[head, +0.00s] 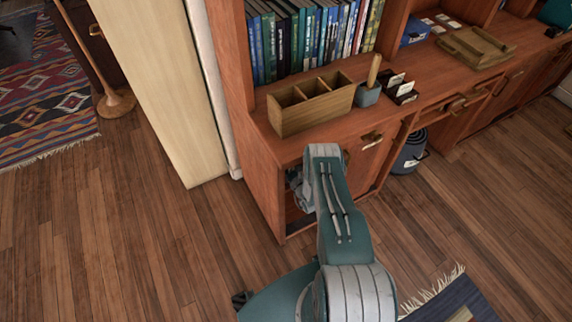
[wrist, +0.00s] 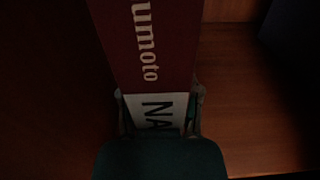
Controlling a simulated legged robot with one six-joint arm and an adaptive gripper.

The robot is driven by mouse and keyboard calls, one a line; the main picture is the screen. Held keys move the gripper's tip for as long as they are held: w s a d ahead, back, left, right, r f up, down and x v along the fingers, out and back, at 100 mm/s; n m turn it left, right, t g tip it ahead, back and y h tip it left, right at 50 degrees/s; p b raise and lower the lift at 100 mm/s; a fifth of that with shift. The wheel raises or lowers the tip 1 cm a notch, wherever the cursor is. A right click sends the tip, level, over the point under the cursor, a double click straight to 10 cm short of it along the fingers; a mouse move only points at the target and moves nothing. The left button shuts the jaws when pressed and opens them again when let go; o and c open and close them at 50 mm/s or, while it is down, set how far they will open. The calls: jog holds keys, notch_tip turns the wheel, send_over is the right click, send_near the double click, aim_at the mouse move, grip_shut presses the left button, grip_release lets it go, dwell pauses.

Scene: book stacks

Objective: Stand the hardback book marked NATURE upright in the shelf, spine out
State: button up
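In the wrist view, a dark red book (wrist: 150,50) shows its spine, with the letters "umoto" and a white label starting "NA"; the rest of the label is hidden by my gripper. My gripper (wrist: 160,108) has one finger close against each side of the spine at the label, shut on the book. In the head view, my arm reaches into the open lower compartment of the wooden shelf unit (head: 264,182). My fingertips and the book are hidden there. In the wrist view, a wooden surface (wrist: 245,90) lies to the right of the book.
A wooden divided box (head: 305,113) and a grey holder with a wooden handle (head: 368,95) stand on the ledge above my arm. A row of books (head: 310,40) fills the shelf behind. A dark bin (head: 408,155) stands at right. The floor (head: 130,255) at left is clear.

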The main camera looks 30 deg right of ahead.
jog(key=o, duration=0.3)
jog(key=shift+r, duration=0.1)
jog(key=s, duration=1.2)
jog(key=shift+d, duration=0.2)
